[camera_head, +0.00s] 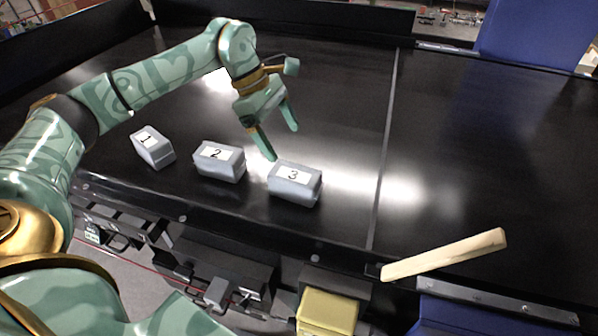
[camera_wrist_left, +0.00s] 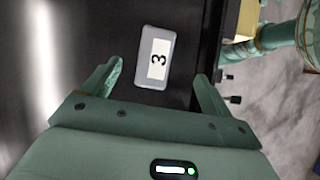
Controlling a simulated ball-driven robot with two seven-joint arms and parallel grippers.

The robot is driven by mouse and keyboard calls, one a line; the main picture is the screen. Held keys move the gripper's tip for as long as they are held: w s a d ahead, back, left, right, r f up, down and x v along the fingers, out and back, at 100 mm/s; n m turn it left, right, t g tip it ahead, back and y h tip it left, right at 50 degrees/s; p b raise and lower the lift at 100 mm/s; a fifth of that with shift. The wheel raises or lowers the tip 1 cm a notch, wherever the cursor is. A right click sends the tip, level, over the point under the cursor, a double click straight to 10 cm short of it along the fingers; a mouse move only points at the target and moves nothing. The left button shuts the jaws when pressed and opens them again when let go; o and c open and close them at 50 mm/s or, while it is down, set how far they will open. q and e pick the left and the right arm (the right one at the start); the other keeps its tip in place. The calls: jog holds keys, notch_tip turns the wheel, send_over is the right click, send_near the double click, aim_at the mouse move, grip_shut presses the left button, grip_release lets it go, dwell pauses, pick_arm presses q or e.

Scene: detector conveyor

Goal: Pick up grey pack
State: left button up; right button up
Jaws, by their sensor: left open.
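Three grey packs with white number labels stand in a row on the black conveyor. Pack 1 (camera_head: 152,148) is at the left, pack 2 (camera_head: 219,161) in the middle and pack 3 (camera_head: 294,184) at the right. My left gripper (camera_head: 281,144) is open and empty above the belt, just behind pack 3 in the head view. In the left wrist view, pack 3 (camera_wrist_left: 146,76) lies ahead of the open fingers (camera_wrist_left: 160,77), between their lines and apart from both. My right gripper is not seen.
The black conveyor (camera_head: 340,110) has a seam to the right of pack 3. A pale wooden bar (camera_head: 445,254) lies across the front edge at the right. A yellow box (camera_head: 327,312) is below the front edge. Blue panels (camera_head: 535,38) stand at the back right. The belt's right part is clear.

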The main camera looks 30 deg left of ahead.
aim_at(293, 174)
pick_arm(q)
jog(key=shift+y, duration=0.3)
jog(key=x, duration=0.3)
jog(key=a+p+x, duration=0.1)
jog(key=x, duration=0.5)
jog(key=shift+s+a+f+p, duration=0.25)
jog(key=shift+a+f+p, duration=0.05)
jog(key=shift+f+p, duration=0.1)
jog(key=x, duration=0.1)
jog(key=p+x, duration=0.1)
jog(key=x, duration=0.1)
jog(key=p+x, duration=0.1)
jog(key=x, duration=0.1)
jog(key=shift+w+a+f, duration=0.15)
jog(key=shift+w+a, duration=0.1)
jog(key=shift+f, duration=0.25)
jog(key=shift+f, duration=0.1)
jog(key=c, duration=1.4)
jog(key=shift+o, duration=0.2)
